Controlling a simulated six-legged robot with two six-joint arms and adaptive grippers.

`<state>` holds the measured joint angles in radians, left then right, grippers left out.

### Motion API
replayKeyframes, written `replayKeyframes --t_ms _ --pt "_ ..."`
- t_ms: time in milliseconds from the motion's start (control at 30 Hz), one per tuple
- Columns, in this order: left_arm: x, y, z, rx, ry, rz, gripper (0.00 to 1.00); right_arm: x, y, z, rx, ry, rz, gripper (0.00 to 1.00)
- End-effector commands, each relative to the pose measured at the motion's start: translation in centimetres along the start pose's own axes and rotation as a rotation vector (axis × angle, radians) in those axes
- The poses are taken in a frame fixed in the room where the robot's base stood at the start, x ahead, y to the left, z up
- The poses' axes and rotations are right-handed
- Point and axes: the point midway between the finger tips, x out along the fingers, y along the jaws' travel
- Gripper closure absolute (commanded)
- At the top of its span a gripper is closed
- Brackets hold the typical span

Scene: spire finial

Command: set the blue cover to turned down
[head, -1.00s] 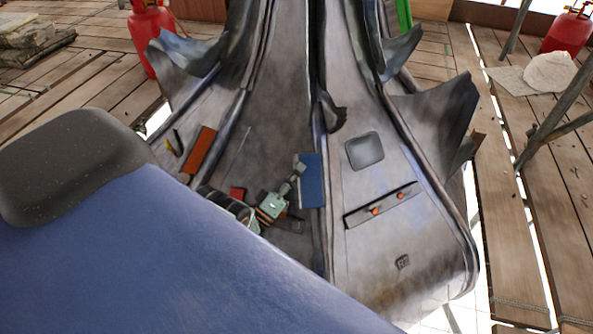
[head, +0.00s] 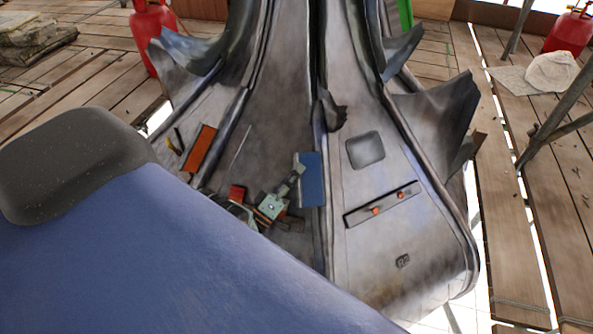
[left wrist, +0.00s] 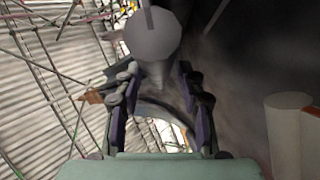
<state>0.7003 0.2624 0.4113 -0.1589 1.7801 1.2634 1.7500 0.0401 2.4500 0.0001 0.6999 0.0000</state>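The blue cover (head: 312,180) is a flat upright rectangle on the grey metal spire (head: 290,120), right of my left gripper in the head view. My left gripper (head: 292,180) has its fingertips close to the cover's left edge; I cannot tell whether they touch it. In the left wrist view the two fingers of the left gripper (left wrist: 157,75) stand apart, with nothing clearly held between them. A round grey disc (left wrist: 153,35) shows beyond the fingertips there. I cannot make out the blue cover in that view. My right gripper is not in view.
An orange plate (head: 199,149) and a small red block (head: 237,193) are left of the gripper. A grey square panel (head: 365,150) and a bar with orange knobs (head: 382,204) are on the right face. Jagged metal fins (head: 440,115) stick out at right.

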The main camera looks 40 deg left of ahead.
Motion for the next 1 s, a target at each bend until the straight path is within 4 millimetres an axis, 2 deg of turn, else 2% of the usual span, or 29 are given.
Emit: replayKeyframes --t_ms 233,400,600,1000 --pt "-4.4 -0.1 0.0 0.0 -0.001 -0.004 0.61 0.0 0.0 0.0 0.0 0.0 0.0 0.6" --pt "-6.1 0.0 0.0 0.001 -0.001 -0.002 0.61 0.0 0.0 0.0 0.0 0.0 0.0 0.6" --pt "-6.7 0.0 0.0 0.001 0.0 -0.001 0.61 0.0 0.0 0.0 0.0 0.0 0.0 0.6" --pt "-6.7 0.0 0.0 0.0 0.0 -0.001 0.61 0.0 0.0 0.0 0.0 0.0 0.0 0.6"
